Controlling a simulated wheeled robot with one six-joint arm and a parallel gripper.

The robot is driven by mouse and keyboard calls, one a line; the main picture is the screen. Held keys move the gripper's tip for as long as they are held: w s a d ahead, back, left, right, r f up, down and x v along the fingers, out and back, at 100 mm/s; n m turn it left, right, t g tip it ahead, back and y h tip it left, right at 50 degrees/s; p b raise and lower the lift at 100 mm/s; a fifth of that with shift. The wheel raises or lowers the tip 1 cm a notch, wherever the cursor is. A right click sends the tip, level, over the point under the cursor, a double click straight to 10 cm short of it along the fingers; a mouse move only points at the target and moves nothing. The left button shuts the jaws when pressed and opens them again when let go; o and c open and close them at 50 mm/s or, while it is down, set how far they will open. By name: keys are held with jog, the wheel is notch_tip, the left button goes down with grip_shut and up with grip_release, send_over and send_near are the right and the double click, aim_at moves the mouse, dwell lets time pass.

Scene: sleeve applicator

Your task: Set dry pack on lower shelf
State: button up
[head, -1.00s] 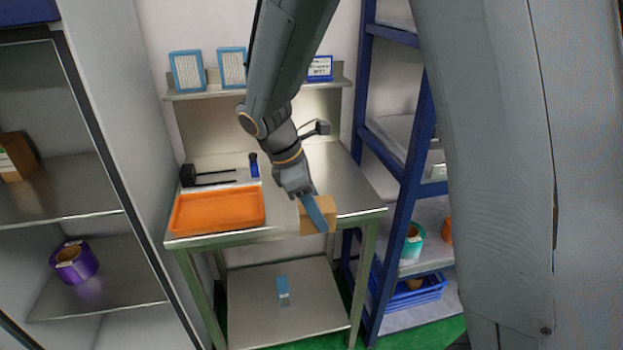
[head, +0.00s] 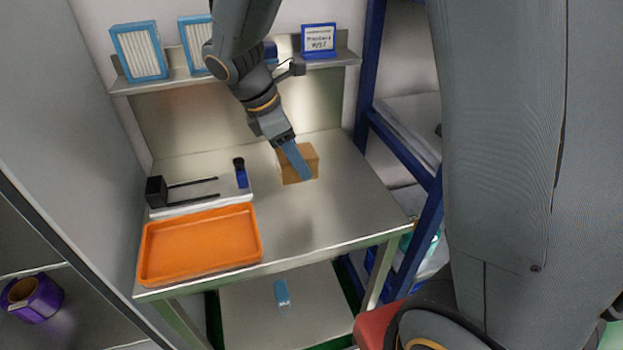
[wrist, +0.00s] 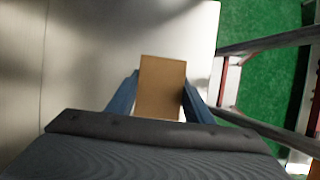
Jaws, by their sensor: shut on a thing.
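My gripper (head: 302,168) is shut on a plain brown box (head: 311,160). It holds the box over the right part of the steel table top (head: 330,215), and I cannot tell whether the box touches it. The wrist view shows the box (wrist: 162,88) between the two blue fingers. A small blue pack (head: 282,292) with a white label lies on the lower shelf (head: 325,305) under the table, apart from my gripper. I take it for the dry pack, but its label is too small to read.
An orange tray (head: 200,285) stands at the table's front left. Behind it are a black tool with two rods (head: 157,192) and a blue bottle (head: 240,175). A blue-framed rack (head: 400,150) stands on the right. A purple roll (head: 32,297) sits in the cabinet at left.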

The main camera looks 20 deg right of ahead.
jog(key=shift+w+f, duration=0.15)
jog(key=shift+f, duration=0.2)
jog(key=shift+f+p, duration=1)
jog(key=shift+f, duration=3.6)
jog(key=shift+f, duration=0.15)
jog(key=o, duration=1.1)
